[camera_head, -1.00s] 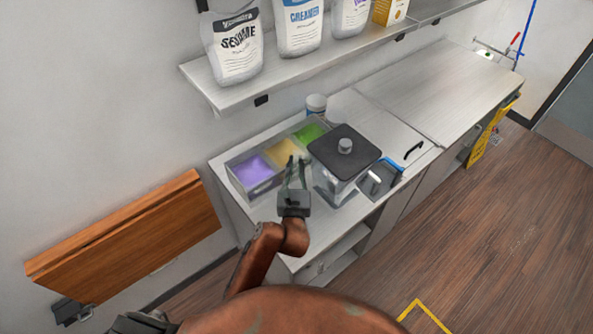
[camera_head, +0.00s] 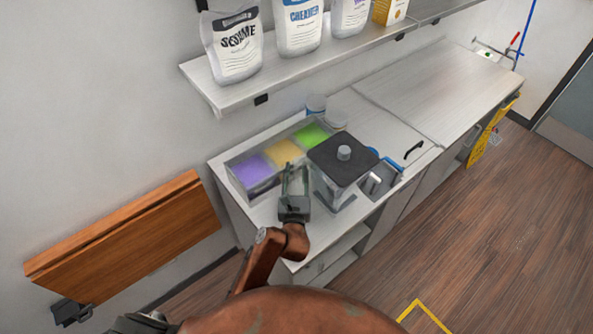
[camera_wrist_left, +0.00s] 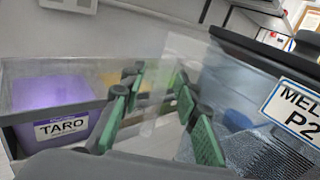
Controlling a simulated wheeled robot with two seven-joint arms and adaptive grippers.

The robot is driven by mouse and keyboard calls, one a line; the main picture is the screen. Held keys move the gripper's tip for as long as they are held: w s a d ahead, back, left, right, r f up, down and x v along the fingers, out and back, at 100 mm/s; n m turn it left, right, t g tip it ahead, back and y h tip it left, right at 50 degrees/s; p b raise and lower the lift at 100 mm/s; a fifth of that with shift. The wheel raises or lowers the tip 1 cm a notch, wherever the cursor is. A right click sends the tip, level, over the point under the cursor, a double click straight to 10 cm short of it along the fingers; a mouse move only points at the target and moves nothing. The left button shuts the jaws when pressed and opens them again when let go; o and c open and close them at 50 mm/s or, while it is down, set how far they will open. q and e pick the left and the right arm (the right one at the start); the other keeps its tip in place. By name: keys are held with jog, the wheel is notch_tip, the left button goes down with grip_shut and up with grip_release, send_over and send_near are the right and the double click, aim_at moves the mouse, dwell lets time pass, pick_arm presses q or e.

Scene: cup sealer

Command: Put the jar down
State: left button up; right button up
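The jar (camera_head: 343,166), a clear squarish canister with a black lid and knob, appears to stand on the counter right of the topping bins. In the left wrist view the jar (camera_wrist_left: 240,95) fills the right side, with a partly cut-off label starting "MEL". My left gripper (camera_head: 295,172) is just left of the jar. In the wrist view its green-padded fingers (camera_wrist_left: 160,105) are apart, with a faint clear edge between them. I cannot tell whether a finger touches the jar. My right gripper is out of view.
A bin tray (camera_head: 264,187) with purple, yellow and green contents is left of the jar. White-lidded containers (camera_head: 316,104) stand behind it, and a small metal-and-blue item (camera_head: 378,180) at its right. A shelf (camera_head: 235,94) of bags hangs above.

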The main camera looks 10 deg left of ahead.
pick_arm(q)
jog(key=shift+s+r, duration=0.1)
jog(key=shift+r, duration=0.05)
jog(key=b+v, duration=0.2)
jog(key=v, duration=1)
